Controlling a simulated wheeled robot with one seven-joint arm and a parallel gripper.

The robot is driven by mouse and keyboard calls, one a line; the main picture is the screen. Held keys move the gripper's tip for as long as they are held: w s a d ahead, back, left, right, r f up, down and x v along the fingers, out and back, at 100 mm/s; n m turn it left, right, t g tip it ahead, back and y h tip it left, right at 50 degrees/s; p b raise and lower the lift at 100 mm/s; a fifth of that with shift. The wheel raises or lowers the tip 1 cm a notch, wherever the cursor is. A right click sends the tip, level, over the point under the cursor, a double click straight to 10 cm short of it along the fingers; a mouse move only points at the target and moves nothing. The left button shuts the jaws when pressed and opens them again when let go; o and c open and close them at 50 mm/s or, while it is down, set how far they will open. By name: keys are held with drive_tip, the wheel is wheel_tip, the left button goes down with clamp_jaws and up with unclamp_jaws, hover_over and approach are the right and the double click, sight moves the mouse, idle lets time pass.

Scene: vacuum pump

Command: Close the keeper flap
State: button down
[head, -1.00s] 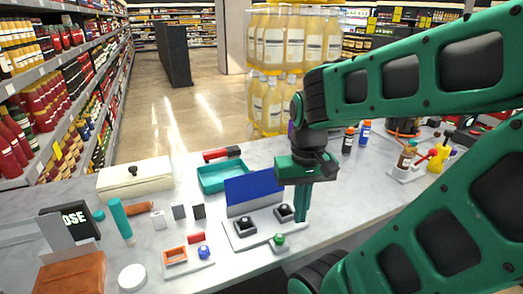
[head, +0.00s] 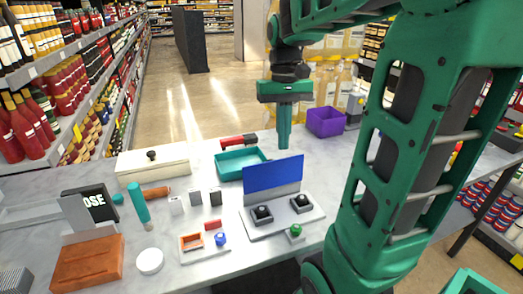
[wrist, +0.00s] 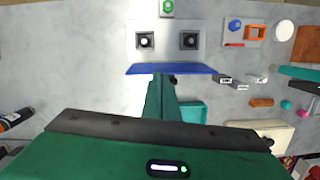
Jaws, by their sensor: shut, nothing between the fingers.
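The keeper flap appears to be the blue panel (head: 273,175), standing raised along the back edge of a light grey base plate (head: 284,224). Two black square blocks with round tops (head: 263,213) sit on the plate in front of it. In the wrist view the blue panel (wrist: 190,69) shows as a thin strip seen from above. My gripper (head: 284,143) is shut and empty, pointing down behind the panel. In the wrist view its fingertips (wrist: 160,78) come close to the panel's back side; I cannot tell whether they touch.
A green button block (head: 295,232) stands at the plate's front. A teal tray (head: 230,168) lies behind the panel to the left, and a purple bin (head: 325,121) stands at the back right. Small grey blocks (head: 195,198) and an orange frame (head: 191,242) lie left of the plate.

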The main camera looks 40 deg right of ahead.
sight(272, 172)
drive_tip(key=w+r+n+g, duration=0.1)
drive_tip(key=w+r+n, duration=0.15)
drive_tip(key=w, duration=0.95)
drive_tip(key=s+a+f, duration=0.1)
drive_tip(key=s+f, duration=0.5)
drive_tip(key=f, duration=0.2)
drive_tip(key=shift+s+f+m, duration=0.25)
drive_tip(key=shift+m, duration=0.2)
